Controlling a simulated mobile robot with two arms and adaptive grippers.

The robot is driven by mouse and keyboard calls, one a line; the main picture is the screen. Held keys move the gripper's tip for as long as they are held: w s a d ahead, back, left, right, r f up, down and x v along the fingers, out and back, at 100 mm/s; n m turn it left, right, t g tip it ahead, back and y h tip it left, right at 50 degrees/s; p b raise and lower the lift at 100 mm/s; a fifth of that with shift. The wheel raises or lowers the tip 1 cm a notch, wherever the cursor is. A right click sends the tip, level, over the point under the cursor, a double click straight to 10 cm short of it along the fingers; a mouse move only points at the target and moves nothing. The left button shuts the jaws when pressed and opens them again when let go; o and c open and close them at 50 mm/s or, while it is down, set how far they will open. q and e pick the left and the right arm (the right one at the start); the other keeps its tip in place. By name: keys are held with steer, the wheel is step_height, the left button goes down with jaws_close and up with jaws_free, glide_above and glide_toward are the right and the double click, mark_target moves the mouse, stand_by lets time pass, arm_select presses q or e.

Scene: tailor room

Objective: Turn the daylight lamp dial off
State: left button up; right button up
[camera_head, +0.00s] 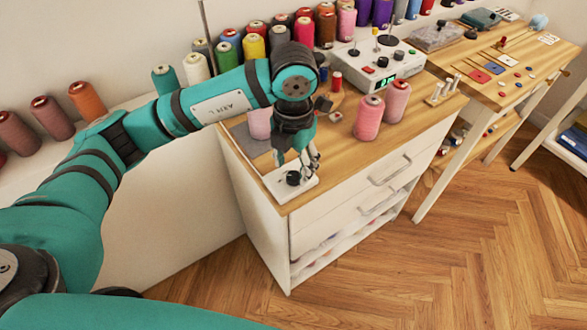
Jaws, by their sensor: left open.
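A black round dial (293,178) sits on a small white base plate (279,190) at the front left corner of the wooden cabinet top. I take it to be the daylight lamp dial; its marking is too small to read. My left gripper (309,167) points down right at the dial, with its fingers open and close to the dial's right side. I cannot tell whether a finger touches it. The gripper and wrist hide part of the plate behind them. My right gripper is not in view.
Pink thread spools (369,117) stand on the cabinet top (339,148), right of my gripper. Another pink spool (260,123) stands behind my wrist. A white control box (378,65) and rows of thread spools are at the back. The floor in front is clear.

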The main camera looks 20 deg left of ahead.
mark_target(294, 175)
arm_select(q)
step_height(294, 175, up, 9)
steer(key=shift+r, duration=0.2)
stand_by(0.6)
